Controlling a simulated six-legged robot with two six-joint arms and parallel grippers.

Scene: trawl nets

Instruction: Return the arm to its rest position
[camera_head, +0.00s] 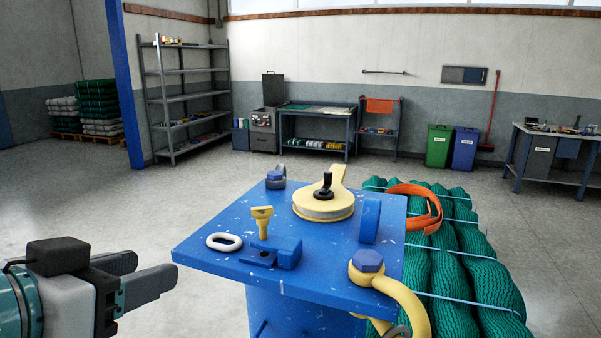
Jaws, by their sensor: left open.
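My left gripper (138,272) comes in at the lower left, with its two dark fingers apart and nothing between them. It hangs over the floor beside the left edge of the blue stand (205,252) and appears apart from it. My right gripper is not in the picture.
The blue stand bears a white ring (224,242), a yellow key-like piece (262,222), a yellow round block with a black handle (322,205) and a yellow hook (405,300). Green net bundles (470,280) with an orange strap (425,198) lie right. Floor at left is clear.

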